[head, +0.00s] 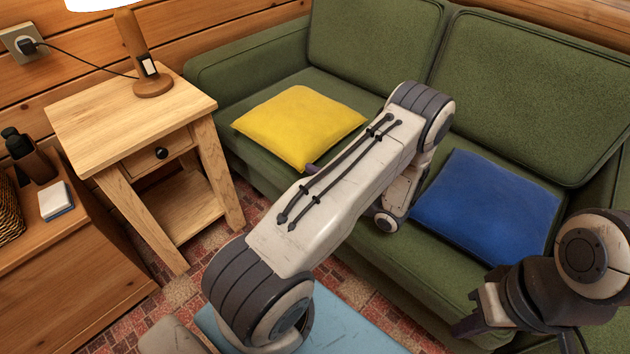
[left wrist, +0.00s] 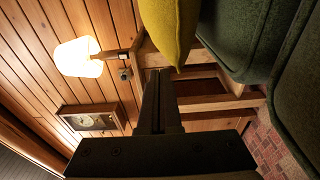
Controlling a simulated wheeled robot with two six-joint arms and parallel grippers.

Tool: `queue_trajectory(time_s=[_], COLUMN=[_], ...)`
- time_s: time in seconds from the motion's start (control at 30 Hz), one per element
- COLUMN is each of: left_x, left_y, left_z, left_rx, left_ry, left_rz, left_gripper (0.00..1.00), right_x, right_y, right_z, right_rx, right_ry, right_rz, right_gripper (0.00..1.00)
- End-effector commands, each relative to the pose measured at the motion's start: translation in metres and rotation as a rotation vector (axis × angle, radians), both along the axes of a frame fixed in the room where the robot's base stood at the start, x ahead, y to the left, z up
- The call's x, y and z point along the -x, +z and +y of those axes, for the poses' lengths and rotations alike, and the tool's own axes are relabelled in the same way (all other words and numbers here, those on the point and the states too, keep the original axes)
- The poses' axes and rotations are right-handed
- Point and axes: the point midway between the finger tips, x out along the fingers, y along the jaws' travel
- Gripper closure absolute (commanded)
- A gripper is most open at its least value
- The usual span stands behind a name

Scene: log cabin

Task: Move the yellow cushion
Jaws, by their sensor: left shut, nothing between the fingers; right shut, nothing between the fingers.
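The yellow cushion (head: 298,125) lies flat on the left seat of the green sofa. It also shows at the top of the left wrist view (left wrist: 170,25). My left arm crosses the head view and hides most of my left gripper; only a dark fingertip (head: 311,168) shows by the cushion's front corner. In the left wrist view my left gripper (left wrist: 158,75) is shut and empty, its fingertips close to the cushion's corner; I cannot tell whether they touch. My right gripper (head: 467,326) is shut and empty at the lower right, in front of the blue cushion.
A blue cushion (head: 487,207) lies on the right seat of the green sofa (head: 375,40). A wooden side table (head: 85,110) with a lamp (head: 140,60) stands left of the sofa. A brown cabinet (head: 85,245) is at the left edge. Patterned rug (head: 180,292) shows on the floor.

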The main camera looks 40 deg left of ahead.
Motion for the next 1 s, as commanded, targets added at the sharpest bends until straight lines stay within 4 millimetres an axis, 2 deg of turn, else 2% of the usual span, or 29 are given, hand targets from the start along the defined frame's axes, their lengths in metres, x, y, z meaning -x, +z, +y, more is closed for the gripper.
queue_trajectory(time_s=[0.03,0.17,0.3,0.73,0.87,1.0], left_x=[0.000,0.000,-0.006,-0.009,-0.023,-0.051], left_y=[-0.013,-0.029,-0.027,-0.025,-0.025,-0.026], left_z=[0.000,0.000,0.006,0.010,0.025,0.055], left_rx=[0.000,0.000,0.000,0.001,0.002,0.001], left_ry=[0.000,0.000,0.000,0.001,0.005,0.006], left_rz=[0.002,0.000,-0.003,-0.002,-0.004,-0.008], left_gripper=[1.00,1.00,1.00,1.00,1.00,1.00], right_x=[0.000,0.000,0.000,0.000,0.000,0.000], right_y=[-0.008,-0.014,-0.019,-0.019,-0.016,-0.016], right_z=[0.000,0.000,0.000,0.000,0.000,0.000], right_rx=[0.000,0.000,0.000,0.000,0.000,0.000], right_ry=[0.000,0.000,0.000,0.000,0.000,0.000], right_rz=[0.000,0.000,0.000,0.000,0.000,0.000], right_gripper=[1.00,1.00,1.00,1.00,1.00,1.00])
